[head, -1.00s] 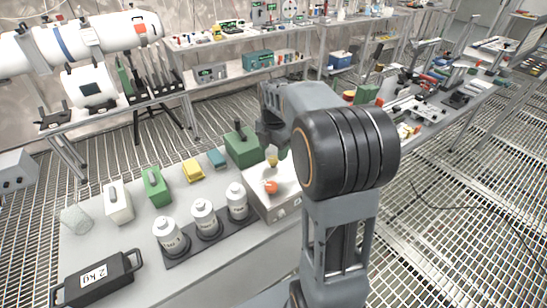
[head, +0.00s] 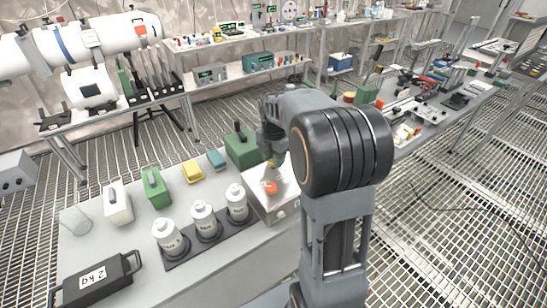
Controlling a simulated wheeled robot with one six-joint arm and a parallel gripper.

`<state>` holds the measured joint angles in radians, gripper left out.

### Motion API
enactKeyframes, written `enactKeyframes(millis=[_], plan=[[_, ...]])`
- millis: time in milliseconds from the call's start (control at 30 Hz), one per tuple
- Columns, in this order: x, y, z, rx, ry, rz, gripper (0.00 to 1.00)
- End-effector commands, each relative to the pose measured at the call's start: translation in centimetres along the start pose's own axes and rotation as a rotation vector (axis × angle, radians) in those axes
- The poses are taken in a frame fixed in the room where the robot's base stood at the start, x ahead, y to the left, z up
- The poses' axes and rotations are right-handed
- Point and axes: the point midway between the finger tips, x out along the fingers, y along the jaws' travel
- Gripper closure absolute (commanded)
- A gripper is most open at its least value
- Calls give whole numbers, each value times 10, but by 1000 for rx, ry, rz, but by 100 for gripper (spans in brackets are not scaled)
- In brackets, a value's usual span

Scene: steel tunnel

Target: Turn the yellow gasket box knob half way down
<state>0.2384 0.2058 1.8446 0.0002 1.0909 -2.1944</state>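A pale box (head: 281,206) stands at the right end of the near table, with an orange-red knob (head: 270,187) on its top. A small yellow part (head: 276,162) shows just behind the orange knob, mostly hidden by my gripper; I cannot tell its angle. My gripper (head: 274,156) points down over the back of the pale box, at or very close to the yellow part. Its fingers are small and partly hidden by my arm, so their opening cannot be made out.
A green box (head: 242,149) with a dark handle stands just left of my gripper. Several white bottles (head: 204,221) stand on a dark tray in front. A yellow block (head: 193,171), a teal block (head: 217,160) and a black 2 KG case (head: 97,280) lie further left.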

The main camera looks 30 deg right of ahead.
Motion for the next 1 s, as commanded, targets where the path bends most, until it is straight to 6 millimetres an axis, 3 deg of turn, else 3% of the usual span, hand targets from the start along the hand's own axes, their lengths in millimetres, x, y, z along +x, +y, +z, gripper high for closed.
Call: enactKeyframes(millis=[200, 567, 1000], plan=[[0, 0, 0, 0, 0, 0, 86], [-1, 0, 0, 82, 0, -1, 86], [-1, -1, 0, 465, 0, -1, 86]])
